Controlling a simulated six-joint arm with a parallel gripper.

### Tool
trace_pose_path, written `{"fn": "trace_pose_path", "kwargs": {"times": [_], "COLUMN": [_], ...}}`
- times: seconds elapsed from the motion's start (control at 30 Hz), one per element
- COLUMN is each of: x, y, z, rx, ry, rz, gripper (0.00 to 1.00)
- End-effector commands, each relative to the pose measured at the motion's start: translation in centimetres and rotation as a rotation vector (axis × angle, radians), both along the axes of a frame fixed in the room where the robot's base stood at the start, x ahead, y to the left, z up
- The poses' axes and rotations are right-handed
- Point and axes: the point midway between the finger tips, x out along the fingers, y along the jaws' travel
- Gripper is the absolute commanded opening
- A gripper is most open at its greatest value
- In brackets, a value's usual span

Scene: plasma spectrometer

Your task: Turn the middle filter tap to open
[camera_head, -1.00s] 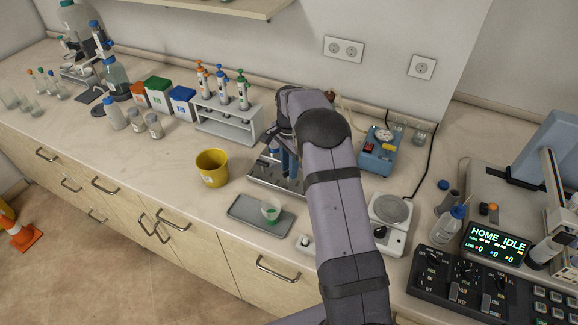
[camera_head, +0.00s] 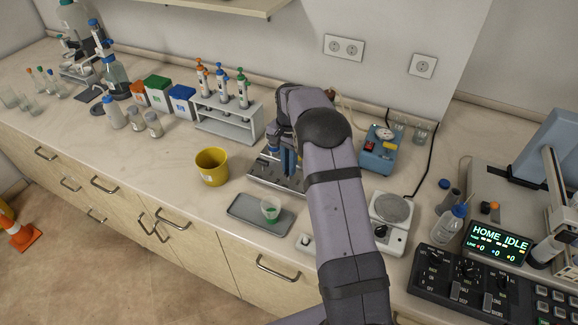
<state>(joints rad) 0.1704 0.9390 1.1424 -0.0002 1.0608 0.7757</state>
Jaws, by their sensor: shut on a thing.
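The filter stand (camera_head: 262,183) is a flat metal base with dark upright parts at the centre of the bench. My gripper (camera_head: 287,165) points down over it, with blue parts showing at its end. It is shut on a small part of the stand, which appears to be a filter tap. My forearm and wrist hide most of the stand, the taps and the fingertips. I cannot tell which tap is held or how far it is turned.
A grey tray (camera_head: 245,212) with a cup of green liquid (camera_head: 270,209) lies in front. A yellow bucket (camera_head: 212,168) and pipette rack (camera_head: 228,124) stand left.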

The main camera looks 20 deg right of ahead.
Motion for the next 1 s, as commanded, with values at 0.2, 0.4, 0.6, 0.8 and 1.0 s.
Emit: {"fn": "trace_pose_path", "kwargs": {"times": [0.2,0.4,0.6,0.8,1.0], "x": [0.08,0.08,0.09,0.11,0.09], "y": [-0.04,-0.04,-0.04,-0.05,-0.04], "z": [0.1,0.14,0.17,0.19,0.15], "rx": [0.0,0.0,-0.001,-0.001,-0.001], "ry": [-0.003,-0.003,-0.003,-0.003,-0.003], "rz": [0.114,0.166,0.178,0.179,0.177], "gripper": [0.0,0.0,0.0,0.0,0.3]}}
